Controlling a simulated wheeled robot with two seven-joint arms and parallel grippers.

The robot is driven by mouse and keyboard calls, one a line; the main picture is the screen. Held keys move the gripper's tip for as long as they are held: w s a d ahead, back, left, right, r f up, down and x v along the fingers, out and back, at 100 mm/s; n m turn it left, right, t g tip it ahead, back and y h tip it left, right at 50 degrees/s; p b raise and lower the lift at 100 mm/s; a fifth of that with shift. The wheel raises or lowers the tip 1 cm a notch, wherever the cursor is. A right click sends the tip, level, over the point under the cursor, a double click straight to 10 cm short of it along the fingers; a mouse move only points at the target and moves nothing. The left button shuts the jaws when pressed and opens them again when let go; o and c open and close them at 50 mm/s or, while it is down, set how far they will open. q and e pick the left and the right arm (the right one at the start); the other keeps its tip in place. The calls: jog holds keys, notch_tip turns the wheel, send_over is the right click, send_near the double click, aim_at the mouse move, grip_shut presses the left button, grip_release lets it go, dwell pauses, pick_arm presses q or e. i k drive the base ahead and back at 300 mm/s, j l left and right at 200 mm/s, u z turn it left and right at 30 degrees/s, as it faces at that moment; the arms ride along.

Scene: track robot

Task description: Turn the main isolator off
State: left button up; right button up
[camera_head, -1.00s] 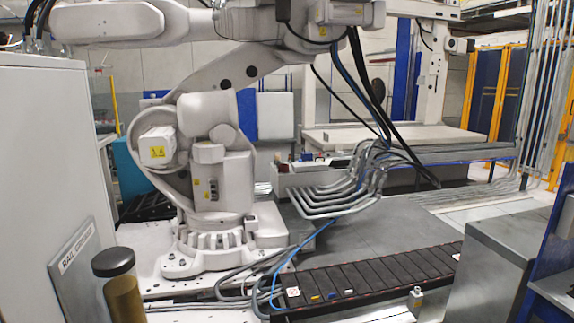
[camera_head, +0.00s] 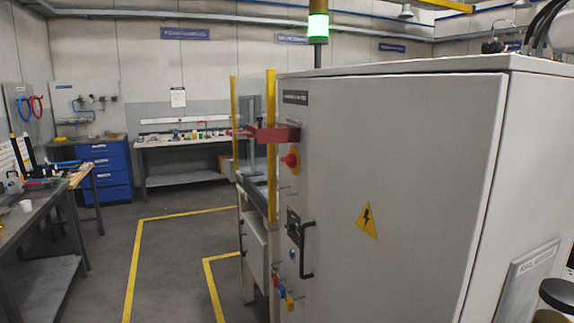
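A red rotary knob on a yellow plate (camera_head: 291,160), which looks like the main isolator, is on the narrow left face of a tall grey electrical cabinet (camera_head: 410,150). I see it at a steep angle, so I cannot tell its position. A dark label (camera_head: 295,97) is above it, too small to read. A black door handle (camera_head: 307,250) is lower on the same face. Neither of my grippers is in view.
A red box-like part (camera_head: 275,134) juts out beside the knob. Small coloured tags or padlocks (camera_head: 282,290) hang low on the cabinet. A yellow-posted guard (camera_head: 270,145) stands behind. Floor (camera_head: 175,265) left of the cabinet is clear; a workbench (camera_head: 30,225) is at far left.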

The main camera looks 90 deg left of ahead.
aim_at(289, 160)
jog(key=u, duration=2.85)
jog(key=i+j+z, duration=0.15)
jog(key=z, duration=0.35)
jog(key=i+j+z, duration=0.1)
jog(key=j+z, duration=0.2)
jog(key=z, duration=0.2)
jog(key=i+j+z, duration=0.15)
jog(key=j+z, duration=0.15)
jog(key=j, duration=1.05)
jog(key=j+z, duration=0.35)
jog(key=j, duration=0.95)
jog(key=i, duration=0.05)
